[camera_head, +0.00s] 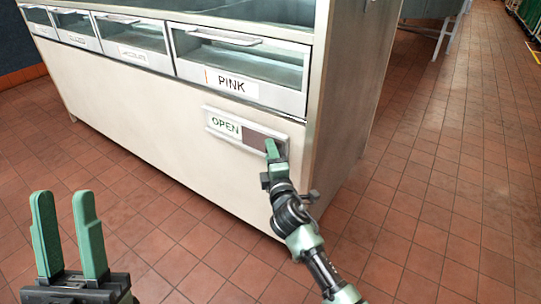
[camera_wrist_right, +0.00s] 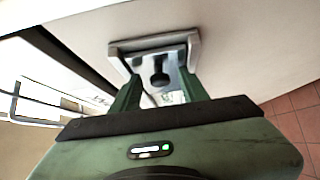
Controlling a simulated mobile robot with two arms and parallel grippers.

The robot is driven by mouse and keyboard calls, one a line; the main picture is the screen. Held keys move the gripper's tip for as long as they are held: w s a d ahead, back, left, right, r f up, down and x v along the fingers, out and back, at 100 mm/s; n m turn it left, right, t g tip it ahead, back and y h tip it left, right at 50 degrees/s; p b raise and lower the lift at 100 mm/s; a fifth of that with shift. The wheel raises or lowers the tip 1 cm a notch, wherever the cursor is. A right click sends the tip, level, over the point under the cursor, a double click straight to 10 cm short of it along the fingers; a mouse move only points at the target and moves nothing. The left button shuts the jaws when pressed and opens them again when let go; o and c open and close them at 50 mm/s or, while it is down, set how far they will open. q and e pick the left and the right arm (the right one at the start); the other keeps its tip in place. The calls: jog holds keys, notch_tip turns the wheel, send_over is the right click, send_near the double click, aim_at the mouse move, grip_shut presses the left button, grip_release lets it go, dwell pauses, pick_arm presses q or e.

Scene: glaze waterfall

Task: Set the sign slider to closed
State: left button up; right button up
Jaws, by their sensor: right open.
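The sign (camera_head: 208,109) is a pale framed plate on the counter's front, below the PINK drawer. Green letters "OPEN" show in its left part. A dark brown slider panel (camera_head: 256,138) covers its right part. My right gripper (camera_head: 272,148) is at the sign's right end, in front of the slider panel and partly hiding it. In the right wrist view its open fingers (camera_wrist_right: 160,88) point at the sign's end, with a dark knob (camera_wrist_right: 158,72) between them. I cannot tell whether they touch it. My left gripper (camera_head: 62,200) is open and empty, away from the counter.
The counter (camera_head: 150,125) has several glass-fronted drawers, the nearest labelled PINK (camera_head: 240,72). Its right corner edge is close beside the sign. The tiled floor (camera_head: 440,180) is clear to the right and in front. A grey table (camera_head: 440,20) stands behind.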

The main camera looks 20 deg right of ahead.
jog(key=shift+c, duration=0.2)
grip_shut()
dwell(1.1)
